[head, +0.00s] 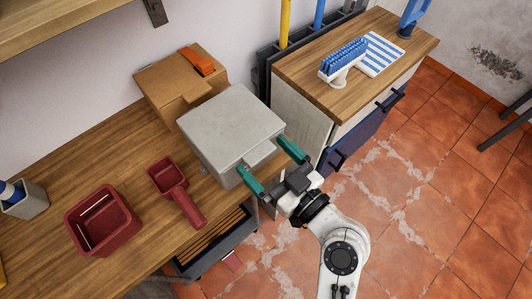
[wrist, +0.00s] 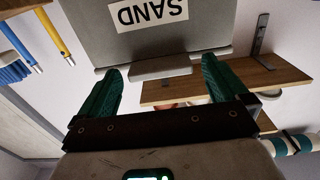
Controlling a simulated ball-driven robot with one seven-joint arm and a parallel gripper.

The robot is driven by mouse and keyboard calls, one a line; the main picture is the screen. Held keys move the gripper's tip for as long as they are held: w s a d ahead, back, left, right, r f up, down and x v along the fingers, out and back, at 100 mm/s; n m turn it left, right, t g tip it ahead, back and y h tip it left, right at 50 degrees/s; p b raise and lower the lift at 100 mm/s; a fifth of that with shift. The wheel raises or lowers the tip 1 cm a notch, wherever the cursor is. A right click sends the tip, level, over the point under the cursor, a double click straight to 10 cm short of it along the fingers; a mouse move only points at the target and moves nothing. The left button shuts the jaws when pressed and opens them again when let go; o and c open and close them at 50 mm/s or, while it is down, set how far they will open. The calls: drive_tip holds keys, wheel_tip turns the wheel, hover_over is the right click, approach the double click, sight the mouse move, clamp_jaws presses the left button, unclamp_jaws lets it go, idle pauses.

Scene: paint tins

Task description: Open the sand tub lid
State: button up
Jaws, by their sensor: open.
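The sand tub (head: 222,122) is a pale grey box on the wooden bench, and its flat lid appears shut. In the wrist view the tub (wrist: 185,42) shows a white label reading SAND upside down. A grey lip (wrist: 160,70) sticks out from the lid's front edge; it also shows in the head view (head: 260,154). My gripper (head: 261,155) is open, with its green fingers on either side of the lip. In the wrist view my gripper (wrist: 161,72) shows gaps between the fingers and the lip's ends; whether either finger touches it is unclear.
A cardboard box (head: 160,88) with an orange object (head: 197,62) stands behind the tub. A red scoop (head: 177,188) and a red bin (head: 102,216) lie left of it. A cabinet (head: 300,75) with a blue brush (head: 345,58) stands to the right.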

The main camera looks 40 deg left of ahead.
drive_tip(key=shift+a, duration=0.35)
drive_tip(key=shift+c, duration=0.3)
